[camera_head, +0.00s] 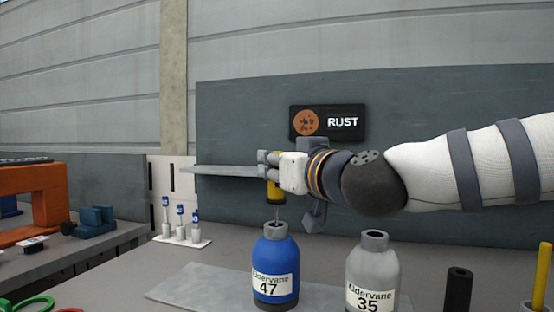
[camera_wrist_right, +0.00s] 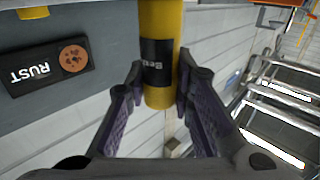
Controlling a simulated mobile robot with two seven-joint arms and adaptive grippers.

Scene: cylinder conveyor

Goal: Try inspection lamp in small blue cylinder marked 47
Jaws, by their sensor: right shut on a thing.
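The small blue cylinder (camera_head: 275,256) marked 47 stands upright on a grey plate at the front centre in the head view. My right gripper (camera_head: 270,165) is above it, shut on the yellow handle of the inspection lamp (camera_head: 275,193). The lamp points down, and its thin shaft reaches to the cylinder's open mouth. I cannot tell whether the tip is inside the neck or just above it. In the right wrist view the yellow lamp handle (camera_wrist_right: 161,92) stands between the two fingers (camera_wrist_right: 160,85). My left gripper is not in view.
A grey cylinder (camera_head: 374,265) marked 35 stands right of the blue one. A black rod (camera_head: 457,289) and a yellow-topped one (camera_head: 541,276) are farther right. A RUST sign (camera_head: 328,122) hangs behind. Small tagged items (camera_head: 180,222) stand on a white rack at left.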

